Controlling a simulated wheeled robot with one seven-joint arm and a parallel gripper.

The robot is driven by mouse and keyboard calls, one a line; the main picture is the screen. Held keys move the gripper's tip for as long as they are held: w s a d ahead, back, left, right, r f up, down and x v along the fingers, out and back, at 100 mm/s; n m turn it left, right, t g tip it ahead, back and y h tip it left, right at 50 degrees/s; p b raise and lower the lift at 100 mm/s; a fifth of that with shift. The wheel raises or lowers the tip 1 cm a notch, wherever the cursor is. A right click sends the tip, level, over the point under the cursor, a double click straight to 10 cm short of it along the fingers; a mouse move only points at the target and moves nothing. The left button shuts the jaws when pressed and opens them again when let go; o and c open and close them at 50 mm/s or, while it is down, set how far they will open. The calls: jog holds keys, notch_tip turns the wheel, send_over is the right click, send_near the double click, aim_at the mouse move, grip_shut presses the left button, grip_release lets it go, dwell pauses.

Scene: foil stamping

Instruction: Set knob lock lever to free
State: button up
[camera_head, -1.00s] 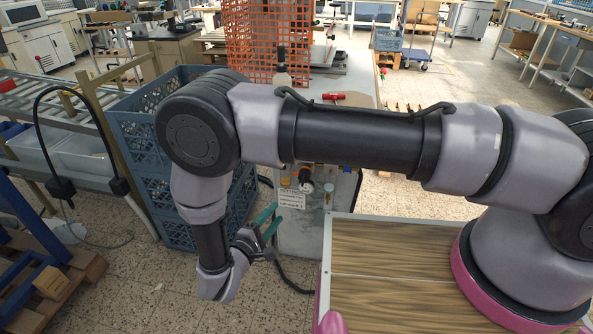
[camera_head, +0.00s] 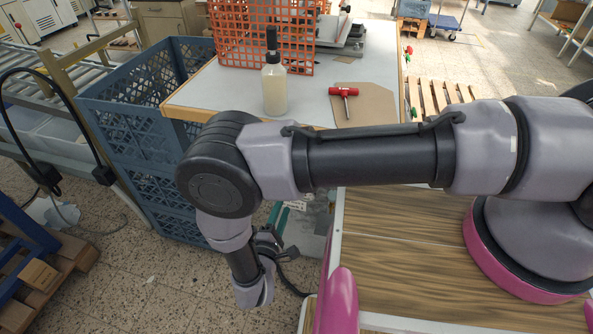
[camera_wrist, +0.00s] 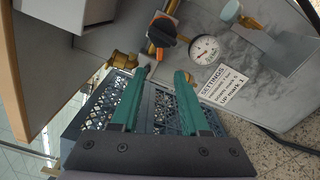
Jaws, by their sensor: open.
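Nothing is between the fingers. In the head view my gripper (camera_head: 281,222) is low beside the panel, partly hidden, and my arm hides the knob.
A round gauge (camera_wrist: 204,48) and a printed settings card (camera_wrist: 222,88) are right of the knob. A pale blue-green knob (camera_wrist: 230,12) is farther right. Blue crates (camera_head: 150,150) stand left of the bench. A bottle (camera_head: 274,88) and red-handled tool (camera_head: 344,92) are on the bench top.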

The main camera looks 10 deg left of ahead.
jog(key=w, duration=1.1)
jog(key=shift+d, duration=0.4)
grip_shut()
